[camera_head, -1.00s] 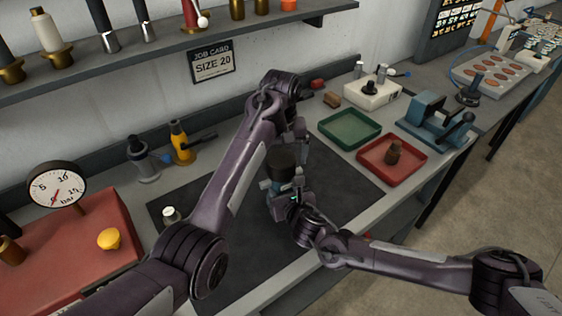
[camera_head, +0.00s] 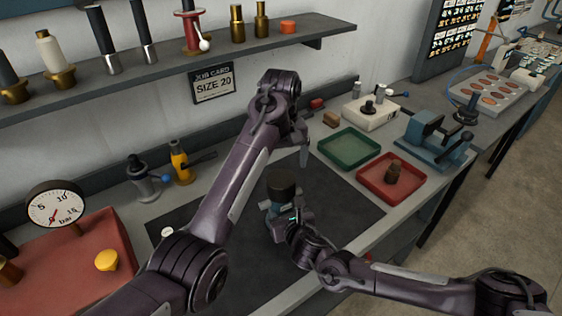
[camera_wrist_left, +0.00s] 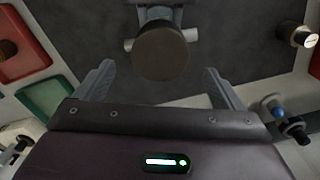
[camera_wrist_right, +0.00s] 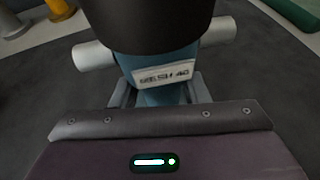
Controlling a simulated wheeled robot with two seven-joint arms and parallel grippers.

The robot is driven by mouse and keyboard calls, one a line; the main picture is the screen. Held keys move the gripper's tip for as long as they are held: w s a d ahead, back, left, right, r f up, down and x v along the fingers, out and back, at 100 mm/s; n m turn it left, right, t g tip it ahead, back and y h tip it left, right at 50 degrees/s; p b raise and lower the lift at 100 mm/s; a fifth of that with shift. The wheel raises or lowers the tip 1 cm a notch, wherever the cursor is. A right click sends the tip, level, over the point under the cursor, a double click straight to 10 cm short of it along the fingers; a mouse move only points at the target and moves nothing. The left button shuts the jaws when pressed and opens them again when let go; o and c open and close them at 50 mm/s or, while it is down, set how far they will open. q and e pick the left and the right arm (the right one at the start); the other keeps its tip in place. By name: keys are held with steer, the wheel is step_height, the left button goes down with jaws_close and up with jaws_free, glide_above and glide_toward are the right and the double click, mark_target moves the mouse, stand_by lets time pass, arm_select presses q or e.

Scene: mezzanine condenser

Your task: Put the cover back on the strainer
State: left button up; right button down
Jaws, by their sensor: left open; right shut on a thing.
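The strainer (camera_head: 275,209) is a blue body with side stubs and a white label, upright over the dark mat. It also shows in the right wrist view (camera_wrist_right: 165,67). The dark round cover (camera_head: 281,182) is on top of it, with no clear gap visible; its flat top faces the left wrist view (camera_wrist_left: 162,50). My right gripper (camera_head: 290,222) is shut on the strainer body below the cover. My left gripper (camera_head: 303,158) is open and empty behind the cover; in the left wrist view its fingers (camera_wrist_left: 160,82) are apart, clear of the cover.
A green tray (camera_head: 348,161) and a red tray (camera_head: 365,180) holding a brown part lie to the right. A blue vise (camera_head: 436,150) stands beyond. A gauge (camera_head: 55,205) and red block (camera_head: 85,262) are at left. A shelf (camera_head: 175,52) runs above.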

mark_target(281, 178)
arm_select(q)
steer(key=shift+f, duration=3.95)
arm_select(e)
steer(key=shift+r, duration=0.15)
arm_select(q)
steer(key=c, duration=0.8)
steer(key=o, duration=0.9)
steer(key=shift+c, duration=0.2)
